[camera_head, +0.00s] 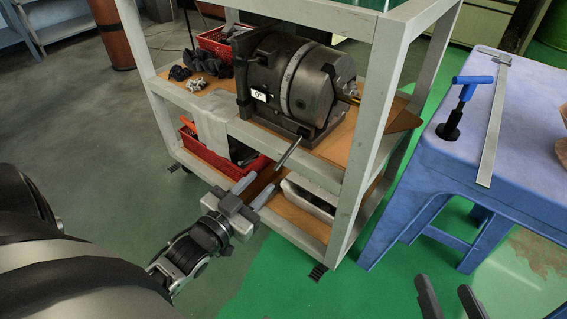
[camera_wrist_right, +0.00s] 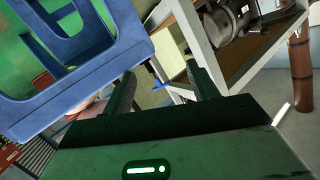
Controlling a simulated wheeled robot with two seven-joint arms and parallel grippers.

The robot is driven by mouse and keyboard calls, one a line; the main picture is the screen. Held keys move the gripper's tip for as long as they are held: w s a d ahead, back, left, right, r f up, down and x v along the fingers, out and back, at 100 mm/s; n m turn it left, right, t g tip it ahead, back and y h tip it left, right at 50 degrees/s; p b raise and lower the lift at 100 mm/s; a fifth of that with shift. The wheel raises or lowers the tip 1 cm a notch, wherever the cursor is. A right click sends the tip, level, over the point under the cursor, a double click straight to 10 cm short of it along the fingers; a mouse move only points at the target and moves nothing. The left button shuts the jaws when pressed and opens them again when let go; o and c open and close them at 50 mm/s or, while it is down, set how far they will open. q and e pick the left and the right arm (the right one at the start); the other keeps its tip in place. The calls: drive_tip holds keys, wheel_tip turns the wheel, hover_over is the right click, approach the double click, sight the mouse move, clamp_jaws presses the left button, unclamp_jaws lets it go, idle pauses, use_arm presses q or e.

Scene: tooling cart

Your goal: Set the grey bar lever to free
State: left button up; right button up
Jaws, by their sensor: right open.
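The grey bar lever (camera_head: 287,152) sticks out at a slant from the front foot of the dark round machine (camera_head: 305,80) on the cart's upper shelf. Its free end points down and left. My left gripper (camera_head: 261,184) is open just below that end, with its fingers pointing up toward it. I see no clear contact between fingers and lever. My right gripper (camera_head: 443,284) is open and empty at the bottom right of the head view; its fingers also show in the right wrist view (camera_wrist_right: 161,70). No lever position marks are readable.
The cart's light grey frame (camera_head: 361,130) has a post right of the lever. Red baskets (camera_head: 215,42) and a white tray (camera_head: 308,198) are on its shelves. A blue stool (camera_head: 520,150) at right holds a blue T-handle tool (camera_head: 462,100) and a metal rule (camera_head: 494,125).

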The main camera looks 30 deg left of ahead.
sight(280, 163)
use_arm(q)
drive_tip(key=w+b, duration=0.2)
drive_tip(key=w, duration=0.7)
drive_tip(key=shift+w+f, duration=0.1)
drive_tip(key=shift+w, duration=0.45)
use_arm(e)
drive_tip(key=shift+w+a+r+m+t+y, duration=0.2)
drive_tip(key=shift+a+r+m+t+y, duration=0.2)
drive_tip(key=shift+r+m+y, duration=0.15)
use_arm(q)
drive_tip(key=shift+d, duration=0.1)
clamp_jaws()
use_arm(e)
drive_tip(key=shift+r, duration=0.1)
